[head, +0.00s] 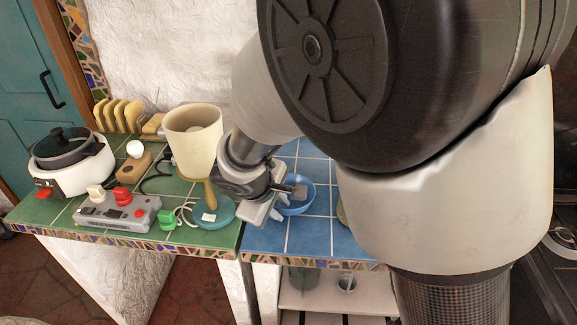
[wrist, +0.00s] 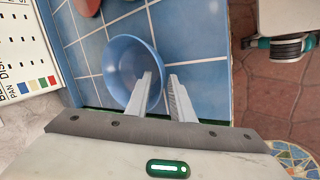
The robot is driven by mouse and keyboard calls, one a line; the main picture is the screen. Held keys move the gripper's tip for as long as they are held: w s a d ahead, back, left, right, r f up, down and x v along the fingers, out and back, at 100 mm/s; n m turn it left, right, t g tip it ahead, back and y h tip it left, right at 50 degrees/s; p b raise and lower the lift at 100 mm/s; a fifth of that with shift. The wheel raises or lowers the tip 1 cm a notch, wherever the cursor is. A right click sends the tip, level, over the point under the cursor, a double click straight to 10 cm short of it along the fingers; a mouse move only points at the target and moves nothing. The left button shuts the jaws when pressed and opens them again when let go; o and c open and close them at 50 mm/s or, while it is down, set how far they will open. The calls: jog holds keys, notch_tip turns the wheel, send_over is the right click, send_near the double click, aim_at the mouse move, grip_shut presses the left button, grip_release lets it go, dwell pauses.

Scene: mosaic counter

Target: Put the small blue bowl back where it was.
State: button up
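The small blue bowl (head: 300,207) stands upright on the blue-tiled part of the counter, just right of the green-tiled part. My gripper (head: 287,203) is down at the bowl's near left side and hides part of it. In the wrist view the bowl (wrist: 122,62) looks empty. My gripper (wrist: 160,76) is open there, with a gap between its two fingers. The left finger overlaps the inside of the bowl and the right finger is outside it, so the rim lies between them. I cannot tell whether either finger touches the bowl.
A lamp (head: 193,130) with a teal base stands close left of my gripper. Further left are a grey power strip (head: 117,213), a green plug (head: 168,219), a white cooker (head: 73,165) and a yellow rack (head: 118,113). The counter's front edge is near the bowl. A printed board (wrist: 22,50) lies beside it.

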jog(key=shift+r, duration=0.2)
jog(key=p+v, duration=0.2)
jog(key=v, duration=0.9)
jog(key=s+d+r+m, duration=0.3)
jog(key=s+d+m, duration=0.1)
jog(key=d, duration=0.3)
jog(key=s+d+r+m+y, duration=0.1)
jog(key=s+d+r+m, duration=0.2)
jog(key=d+m, duration=0.2)
jog(key=s+d+r+m+y, duration=0.1)
jog(key=s+d+r+m, duration=0.2)
jog(key=d, duration=0.8)
jog(key=shift+s+d+r+m, duration=0.15)
jog(key=shift+s+r+m, duration=0.25)
jog(key=shift+s+m, duration=0.45)
jog(key=shift+d, duration=0.1)
